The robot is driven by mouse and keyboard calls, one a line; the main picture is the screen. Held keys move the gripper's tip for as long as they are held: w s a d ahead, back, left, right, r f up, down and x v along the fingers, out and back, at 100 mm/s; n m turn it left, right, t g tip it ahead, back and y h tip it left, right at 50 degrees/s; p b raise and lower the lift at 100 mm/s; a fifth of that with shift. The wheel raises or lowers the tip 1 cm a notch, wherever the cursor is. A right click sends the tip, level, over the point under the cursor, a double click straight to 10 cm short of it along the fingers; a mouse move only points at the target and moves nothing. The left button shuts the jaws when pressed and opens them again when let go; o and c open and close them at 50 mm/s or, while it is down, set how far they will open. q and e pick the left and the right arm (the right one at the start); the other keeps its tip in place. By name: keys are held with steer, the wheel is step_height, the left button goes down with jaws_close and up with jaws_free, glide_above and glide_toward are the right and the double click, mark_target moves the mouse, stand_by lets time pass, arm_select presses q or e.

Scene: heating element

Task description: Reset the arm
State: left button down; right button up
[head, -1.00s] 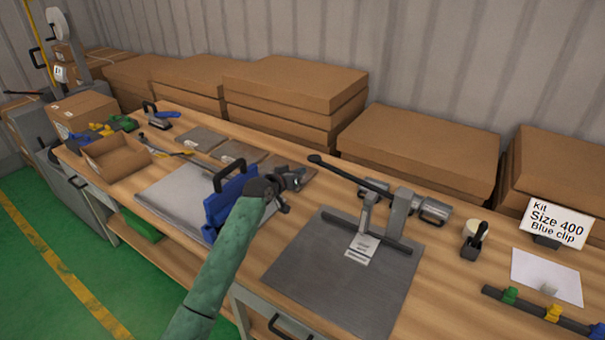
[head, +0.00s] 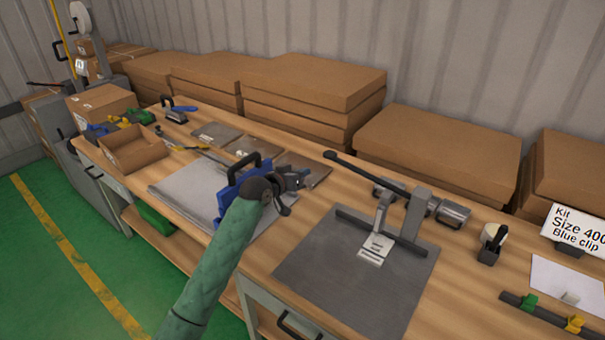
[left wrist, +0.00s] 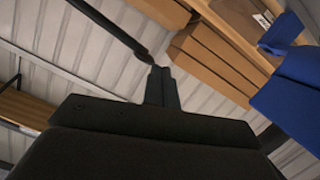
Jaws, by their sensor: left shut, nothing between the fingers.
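My left arm, in a green sleeve, comes in from the bottom of the head view. My left gripper (head: 290,182) is above the workbench, in front of the blue clamp device with a black handle (head: 236,186), and covers part of it. In the left wrist view the gripper's dark fingers (left wrist: 160,85) are together with nothing between them. A blue part (left wrist: 290,75) shows at the right of that view, apart from the fingers. My right gripper is not in view.
A lever press (head: 400,215) stands on a grey plate (head: 340,270) to the right of my arm. Flat cardboard boxes (head: 310,80) are stacked along the back. An open carton (head: 135,150) sits at the left. A "Size 400 Blue clip" sign (head: 578,228) stands at the right.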

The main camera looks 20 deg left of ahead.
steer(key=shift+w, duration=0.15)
